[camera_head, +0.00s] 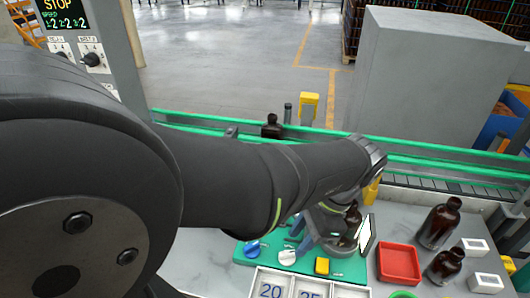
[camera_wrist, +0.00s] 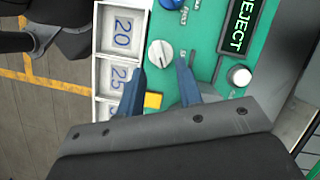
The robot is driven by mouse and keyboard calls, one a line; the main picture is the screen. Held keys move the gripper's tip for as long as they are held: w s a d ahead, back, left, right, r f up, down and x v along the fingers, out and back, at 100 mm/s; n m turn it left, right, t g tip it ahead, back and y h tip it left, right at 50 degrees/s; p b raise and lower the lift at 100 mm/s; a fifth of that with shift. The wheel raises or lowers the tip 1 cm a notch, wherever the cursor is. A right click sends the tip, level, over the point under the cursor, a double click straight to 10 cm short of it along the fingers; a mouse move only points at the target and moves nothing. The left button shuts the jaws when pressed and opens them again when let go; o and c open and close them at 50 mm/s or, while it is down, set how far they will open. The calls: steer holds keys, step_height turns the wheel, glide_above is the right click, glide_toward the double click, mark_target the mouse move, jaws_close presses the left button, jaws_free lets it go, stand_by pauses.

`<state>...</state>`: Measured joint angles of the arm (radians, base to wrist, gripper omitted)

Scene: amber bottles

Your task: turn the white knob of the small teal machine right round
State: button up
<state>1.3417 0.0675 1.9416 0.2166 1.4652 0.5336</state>
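The small teal machine (camera_head: 347,270) lies flat on the grey bench in the head view. Its white knob (camera_head: 287,257) sits near its front edge, beside a blue knob (camera_head: 252,248). In the wrist view the white knob (camera_wrist: 160,53), with a dark pointer line, lies just beyond and between my fingertips. My gripper (camera_wrist: 160,67) is open, its two blue fingers apart with nothing between them. I cannot tell its height above the knob. In the head view my arm hides most of the gripper. A second white round knob (camera_wrist: 239,75) sits by the REJECT display (camera_wrist: 238,25).
Numbered trays (camera_head: 270,290) border the machine's front. A red tray (camera_head: 399,264) and brown bottles (camera_head: 437,225) stand to the right. A conveyor with green rails (camera_head: 420,155) runs behind.

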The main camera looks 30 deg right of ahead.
mark_target(289, 252)
steer(key=v, duration=1.3)
steer(key=shift+r, duration=0.2)
steer(key=shift+d+f, duration=0.1)
steer(key=x, duration=1.7)
steer(key=shift+f, duration=0.15)
